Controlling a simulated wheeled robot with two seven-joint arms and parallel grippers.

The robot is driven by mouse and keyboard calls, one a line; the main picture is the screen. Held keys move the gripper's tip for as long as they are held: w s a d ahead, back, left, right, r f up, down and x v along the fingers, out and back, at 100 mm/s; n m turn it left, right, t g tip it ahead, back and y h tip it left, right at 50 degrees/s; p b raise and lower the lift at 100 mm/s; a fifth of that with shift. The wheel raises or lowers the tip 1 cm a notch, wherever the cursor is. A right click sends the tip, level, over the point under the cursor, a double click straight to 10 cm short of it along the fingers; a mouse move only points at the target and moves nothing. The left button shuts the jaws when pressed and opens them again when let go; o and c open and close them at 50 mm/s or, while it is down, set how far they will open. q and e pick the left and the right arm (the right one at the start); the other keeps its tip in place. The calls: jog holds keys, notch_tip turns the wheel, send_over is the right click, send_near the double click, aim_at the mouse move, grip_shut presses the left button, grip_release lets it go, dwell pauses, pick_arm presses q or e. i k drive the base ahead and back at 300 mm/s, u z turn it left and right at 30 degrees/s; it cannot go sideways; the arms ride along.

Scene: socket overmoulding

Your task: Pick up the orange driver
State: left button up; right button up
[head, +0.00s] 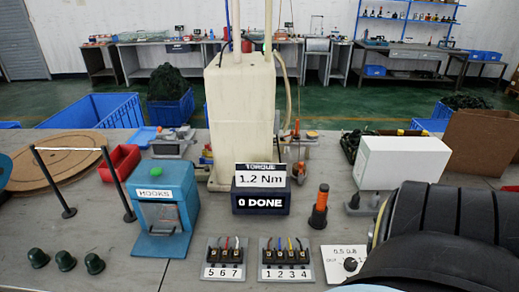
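The orange driver (319,208) stands upright on the grey table, right of the torque display (261,190). A large dark ribbed form, which looks like part of my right arm, fills the lower right, but no fingertips show there. My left gripper is not in view either.
Two terminal blocks, marked 5 6 7 (225,271) and 1 2 3 4 (286,272), lie at the front. A white dial panel (345,263) is right of them. A blue HOOKS box (165,205) and a white box (402,162) flank the middle.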

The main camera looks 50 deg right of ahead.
aim_at(323, 188)
jog(key=u, duration=0.2)
jog(key=k, duration=1)
jog(key=z, duration=1.45)
jog(key=i, duration=0.5)
jog(key=z, duration=0.05)
